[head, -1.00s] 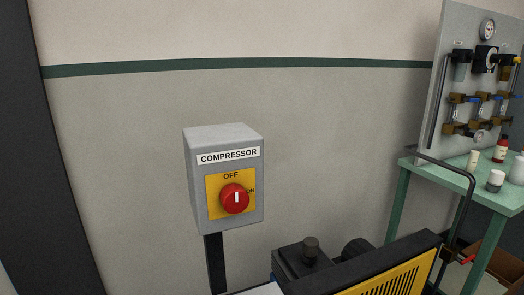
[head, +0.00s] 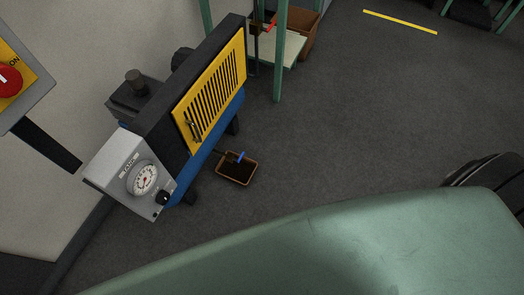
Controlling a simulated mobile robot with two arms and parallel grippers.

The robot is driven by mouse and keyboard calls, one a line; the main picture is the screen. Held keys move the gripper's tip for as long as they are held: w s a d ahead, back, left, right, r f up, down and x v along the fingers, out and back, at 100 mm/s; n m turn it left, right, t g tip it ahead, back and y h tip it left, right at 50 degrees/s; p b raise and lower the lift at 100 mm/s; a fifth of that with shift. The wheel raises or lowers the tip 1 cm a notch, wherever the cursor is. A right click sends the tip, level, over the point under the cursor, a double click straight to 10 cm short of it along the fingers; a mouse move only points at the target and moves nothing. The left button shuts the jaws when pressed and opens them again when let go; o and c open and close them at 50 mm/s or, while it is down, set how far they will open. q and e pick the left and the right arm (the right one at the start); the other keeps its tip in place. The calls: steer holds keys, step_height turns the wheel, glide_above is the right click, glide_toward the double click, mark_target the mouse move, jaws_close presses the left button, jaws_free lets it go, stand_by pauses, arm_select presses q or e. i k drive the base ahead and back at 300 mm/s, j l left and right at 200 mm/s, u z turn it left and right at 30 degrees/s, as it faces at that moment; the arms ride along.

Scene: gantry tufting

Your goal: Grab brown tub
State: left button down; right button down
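A small brown tub (head: 236,180) sits on the dark floor, close beside the lower right side of the blue and yellow compressor (head: 208,95). It is open at the top with a dark inside. A short pipe from the compressor, with a blue piece (head: 240,156) near its end, reaches over the tub's far edge. Neither of my grippers shows in the head view.
A grey box with a dial gauge (head: 143,178) stands at the compressor's near end. The compressor switch (head: 8,80) is at the left edge. A green table leg (head: 281,60) and a larger brown box (head: 304,35) are behind. Open floor (head: 350,130) lies right of the tub.

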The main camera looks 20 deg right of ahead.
mark_target(241, 172)
steer(key=z, duration=0.3)
steer(key=u, duration=0.65)
steer(key=i+l+u, duration=0.1)
steer(key=l+u, duration=0.85)
steer(key=l, duration=0.15)
steer(key=k+l+u, duration=0.1)
steer(key=l+u, duration=0.4)
